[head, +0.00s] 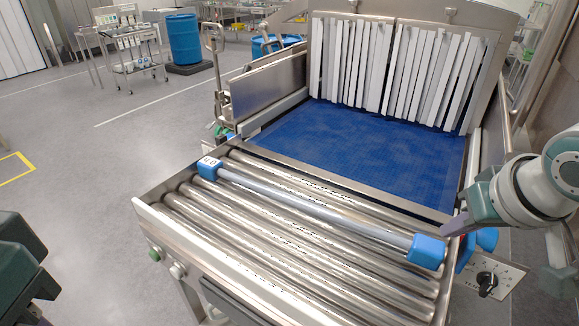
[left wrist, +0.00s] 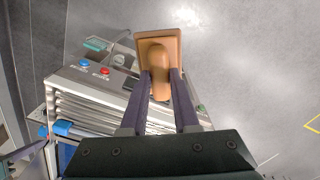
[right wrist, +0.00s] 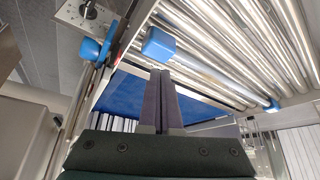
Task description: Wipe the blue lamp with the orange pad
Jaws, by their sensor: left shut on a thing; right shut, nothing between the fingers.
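The blue lamp, a long pale tube (head: 310,203) with blue end caps, lies across the metal rollers. Its near right cap (head: 427,251) is beside my right gripper (head: 447,230), which is shut and empty. The right wrist view shows the same cap (right wrist: 159,46) just beyond the closed fingertips (right wrist: 157,76); I see a small gap in the picture but cannot tell if they touch. My left gripper (left wrist: 160,78) is shut on the knob of the orange pad (left wrist: 174,42), held out over the grey floor beside the conveyor. The pad is outside the head view.
Rollers (head: 250,240) lead to a blue belt (head: 370,145) under white strip curtains (head: 400,70). A control plate with a black knob (head: 488,282) sits at the right edge. A blue drum (head: 184,38) and a cart (head: 137,62) stand far back on open floor.

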